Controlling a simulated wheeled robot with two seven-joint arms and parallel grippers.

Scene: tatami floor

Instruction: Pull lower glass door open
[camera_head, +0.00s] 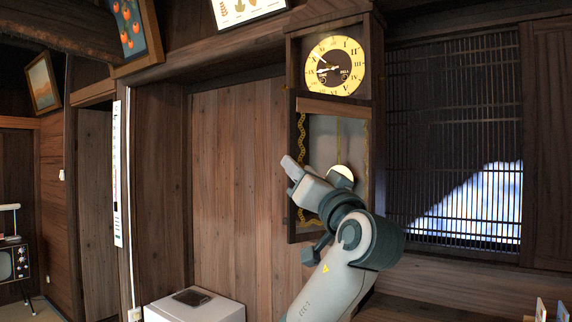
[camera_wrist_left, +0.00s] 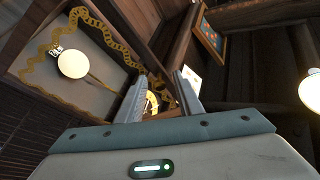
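A dark wooden wall clock (camera_head: 380,60) hangs in the middle of the head view, with a yellow round dial (camera_head: 335,66) on top. Below the dial is the lower glass door (camera_head: 322,135), with gold wavy trim and a round pendulum (camera_head: 341,173) behind it. The pendulum also shows in the left wrist view (camera_wrist_left: 73,64). My left gripper (camera_head: 302,176) is in front of the door, near its left side. In the left wrist view its two fingers (camera_wrist_left: 162,95) are apart, with the dial between them. I cannot tell whether they touch the door. My right gripper is out of view.
A white box (camera_head: 195,305) stands below and left of the clock. A slatted window (camera_head: 455,140) is to the right. A long white panel (camera_head: 118,170) hangs on the left. The wall left of the clock is bare.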

